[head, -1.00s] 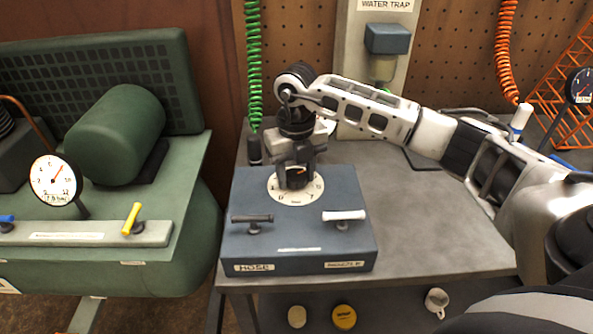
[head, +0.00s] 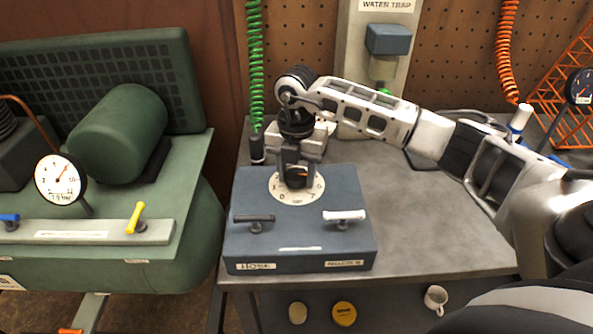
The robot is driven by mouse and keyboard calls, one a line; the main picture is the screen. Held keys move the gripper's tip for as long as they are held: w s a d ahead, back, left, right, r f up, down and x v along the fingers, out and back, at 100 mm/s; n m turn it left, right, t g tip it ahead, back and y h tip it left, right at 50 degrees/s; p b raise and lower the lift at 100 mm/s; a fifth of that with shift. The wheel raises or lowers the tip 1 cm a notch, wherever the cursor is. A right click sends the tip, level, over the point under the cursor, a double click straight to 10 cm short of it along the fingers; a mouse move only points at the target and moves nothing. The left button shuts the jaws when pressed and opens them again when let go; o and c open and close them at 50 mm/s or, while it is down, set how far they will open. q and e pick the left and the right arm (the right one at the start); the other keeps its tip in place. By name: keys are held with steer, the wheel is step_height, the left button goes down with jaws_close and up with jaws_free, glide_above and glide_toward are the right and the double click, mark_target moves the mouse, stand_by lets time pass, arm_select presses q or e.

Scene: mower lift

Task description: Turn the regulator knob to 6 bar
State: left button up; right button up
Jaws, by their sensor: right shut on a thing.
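The regulator knob sits at the centre of a round white dial (head: 298,198) on top of a blue-grey box (head: 300,240). The knob is mostly hidden by my right gripper (head: 296,178), which comes down on it from above and is shut on it. The dial's numbers are too small to read surely. My left gripper is not in view.
The box has a dark lever (head: 254,221) marked HOSE and a white lever (head: 344,217) on its top. A green compressor (head: 120,135) with a gauge (head: 60,180) and yellow lever (head: 135,218) stands left. The grey bench (head: 430,235) is clear right of the box.

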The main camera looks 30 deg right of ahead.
mark_target(297, 175)
steer(key=shift+r, duration=0.1)
stand_by(0.4)
steer(key=o, duration=1)
steer(key=shift+c, duration=0.2)
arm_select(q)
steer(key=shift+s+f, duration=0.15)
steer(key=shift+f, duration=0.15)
arm_select(e)
step_height(297, 175, up, 16)
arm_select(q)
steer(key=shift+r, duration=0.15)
